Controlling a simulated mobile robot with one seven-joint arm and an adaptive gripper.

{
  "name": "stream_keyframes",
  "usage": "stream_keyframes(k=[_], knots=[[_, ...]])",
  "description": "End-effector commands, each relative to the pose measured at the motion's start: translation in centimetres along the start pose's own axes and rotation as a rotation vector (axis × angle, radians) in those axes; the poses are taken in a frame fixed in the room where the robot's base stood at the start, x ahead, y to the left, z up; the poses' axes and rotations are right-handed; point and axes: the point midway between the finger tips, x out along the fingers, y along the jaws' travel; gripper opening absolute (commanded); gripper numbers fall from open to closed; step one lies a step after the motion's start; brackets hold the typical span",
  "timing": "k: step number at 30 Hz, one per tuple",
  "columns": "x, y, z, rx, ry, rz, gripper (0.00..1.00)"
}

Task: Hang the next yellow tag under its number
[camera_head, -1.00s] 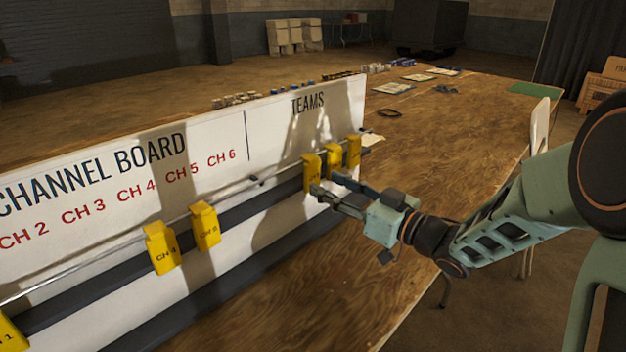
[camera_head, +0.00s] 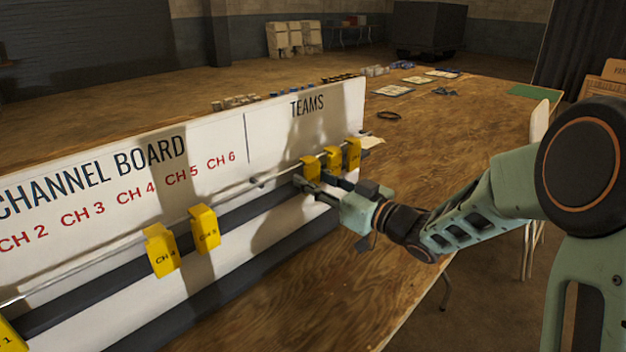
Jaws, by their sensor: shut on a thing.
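The white channel board (camera_head: 275,130) carries red labels, CH 2 to CH 6 in view, and the heading TEAMS at its right. A rail runs along its front. A tag marked CH 4 (camera_head: 163,256) and a tag apparently marked CH 5 (camera_head: 206,232) hang on the rail left of middle. Part of a tag ending in 1 (camera_head: 10,336) shows at the lower left. Three yellow tags hang under TEAMS: left (camera_head: 310,167), middle (camera_head: 332,158), right (camera_head: 353,152). My gripper (camera_head: 307,187) is shut on the left one; its fingers hide the tag's lower part and lettering.
The wooden table (camera_head: 440,150) extends right and back, with papers (camera_head: 394,90), a dark ring (camera_head: 388,115) and a green mat (camera_head: 533,92). A chair (camera_head: 540,130) stands at its right edge. The tabletop before the board is clear.

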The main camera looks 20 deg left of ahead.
Motion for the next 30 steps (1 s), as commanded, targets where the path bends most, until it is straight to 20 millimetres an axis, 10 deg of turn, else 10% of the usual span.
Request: stream_keyframes(k=[30], knots=[[-0.5, 0.1, -1.9, 0.000, 0.000, 0.001, 0.09]])
